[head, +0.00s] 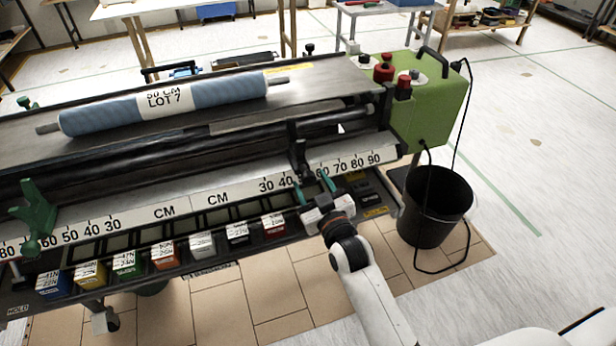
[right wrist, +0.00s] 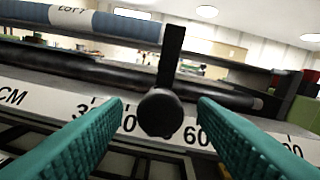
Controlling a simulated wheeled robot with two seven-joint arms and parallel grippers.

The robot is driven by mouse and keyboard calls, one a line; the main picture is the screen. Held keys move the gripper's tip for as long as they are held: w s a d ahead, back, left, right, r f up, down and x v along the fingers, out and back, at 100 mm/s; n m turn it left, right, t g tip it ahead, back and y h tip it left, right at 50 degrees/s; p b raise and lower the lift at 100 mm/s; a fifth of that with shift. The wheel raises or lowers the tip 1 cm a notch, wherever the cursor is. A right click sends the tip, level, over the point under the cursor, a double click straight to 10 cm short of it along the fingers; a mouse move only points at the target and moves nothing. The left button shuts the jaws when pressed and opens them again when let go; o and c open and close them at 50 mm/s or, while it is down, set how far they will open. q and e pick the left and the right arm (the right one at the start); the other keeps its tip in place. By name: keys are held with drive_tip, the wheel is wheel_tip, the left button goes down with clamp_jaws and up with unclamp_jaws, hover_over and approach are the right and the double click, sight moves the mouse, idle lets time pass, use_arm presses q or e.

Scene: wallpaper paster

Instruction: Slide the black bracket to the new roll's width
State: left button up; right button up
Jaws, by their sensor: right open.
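The black bracket (head: 298,155) stands upright on the right half of the white centimetre scale (head: 345,165), between the 40 and 60 marks. In the right wrist view its round black knob (right wrist: 160,113) faces me, with the upright bar above. My right gripper (head: 314,186) is open just in front of the bracket. Its two green fingers lie either side of the knob, apart from it. The new roll (head: 215,92), blue with a white label seeming to read 50 CM LOT 7, lies on the machine's top. My left gripper is not in view.
A green bracket (head: 36,215) stands on the scale's left half. Several small coloured boxes (head: 165,255) sit in a tray below the scale. A green motor housing (head: 430,100) is at the right end, with a black bucket (head: 435,210) below it.

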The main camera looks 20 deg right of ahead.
sight(300, 153)
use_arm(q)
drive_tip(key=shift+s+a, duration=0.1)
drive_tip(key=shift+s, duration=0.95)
use_arm(e)
drive_tip(key=shift+w+a, duration=0.1)
drive_tip(key=shift+w, duration=1.35)
drive_tip(key=shift+c, duration=0.3)
clamp_jaws()
drive_tip(key=shift+d+r+p, duration=0.1)
drive_tip(key=shift+d+p, duration=0.2)
drive_tip(key=shift+p, duration=0.3)
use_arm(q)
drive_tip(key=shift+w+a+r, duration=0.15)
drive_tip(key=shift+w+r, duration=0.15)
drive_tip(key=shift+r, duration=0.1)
use_arm(e)
drive_tip(key=shift+d, duration=0.1)
